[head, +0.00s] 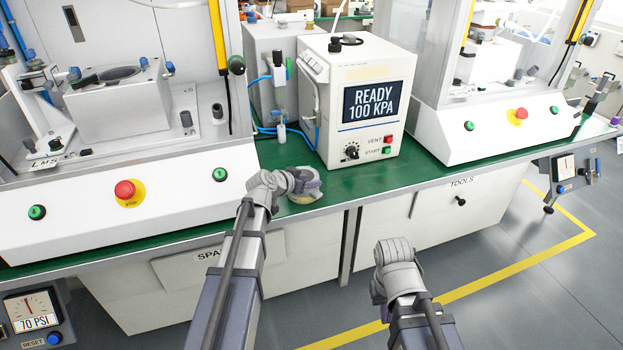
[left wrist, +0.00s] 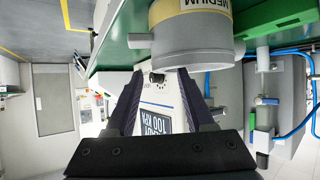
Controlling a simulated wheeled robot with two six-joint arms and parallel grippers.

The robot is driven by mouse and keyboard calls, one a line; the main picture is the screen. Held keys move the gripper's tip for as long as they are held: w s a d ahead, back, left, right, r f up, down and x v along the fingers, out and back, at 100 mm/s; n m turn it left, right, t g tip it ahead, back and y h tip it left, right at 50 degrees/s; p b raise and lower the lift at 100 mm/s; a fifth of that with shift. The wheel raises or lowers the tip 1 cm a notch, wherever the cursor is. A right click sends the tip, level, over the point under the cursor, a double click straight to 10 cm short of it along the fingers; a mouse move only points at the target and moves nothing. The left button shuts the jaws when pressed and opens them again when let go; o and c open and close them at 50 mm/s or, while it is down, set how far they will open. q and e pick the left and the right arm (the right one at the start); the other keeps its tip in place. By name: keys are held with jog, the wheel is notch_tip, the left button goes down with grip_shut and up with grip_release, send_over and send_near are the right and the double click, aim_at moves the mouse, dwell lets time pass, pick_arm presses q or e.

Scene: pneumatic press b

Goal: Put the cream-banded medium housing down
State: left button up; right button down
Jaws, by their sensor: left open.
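The medium housing (left wrist: 200,38) is a grey cylinder with a cream band and a MEDIUM label, large in the upside-down left wrist view. It stands on the green bench (left wrist: 117,58). In the head view the housing (head: 308,196) is at the bench's front edge, partly hidden behind my left wrist. My left gripper (left wrist: 160,72) is open, with nothing between its fingers. Its fingertips are close to the housing's side; I cannot tell whether one touches it. In the head view my left gripper's fingers are hard to make out. My right arm shows below the bench front, but its gripper is not visible.
A white control box (head: 352,100) reading READY 100 KPA stands behind the housing, with blue hoses beside it. White presses stand left (head: 120,190) and right (head: 490,123), with buttons on their fronts. Green bench right of the housing is clear.

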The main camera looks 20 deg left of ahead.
pick_arm(q)
jog(key=p+v, duration=0.4)
jog(key=v, duration=0.6)
jog(key=s+d+f+m+g, duration=0.1)
jog(key=s+d+f+g, duration=0.35)
jog(key=d, duration=0.35)
jog(key=s+d+f+g, duration=0.3)
jog(key=s+d, duration=0.3)
jog(key=d, duration=0.2)
jog(key=s+d+f+g+y, duration=0.1)
jog(key=s+g+y, duration=0.1)
jog(key=s, duration=0.4)
jog(key=s+d+f+n+g+y, duration=0.1)
jog(key=s+d+f+g+y, duration=0.1)
jog(key=s, duration=0.5)
jog(key=shift+y, duration=0.9)
jog(key=shift+w+a+f, duration=0.1)
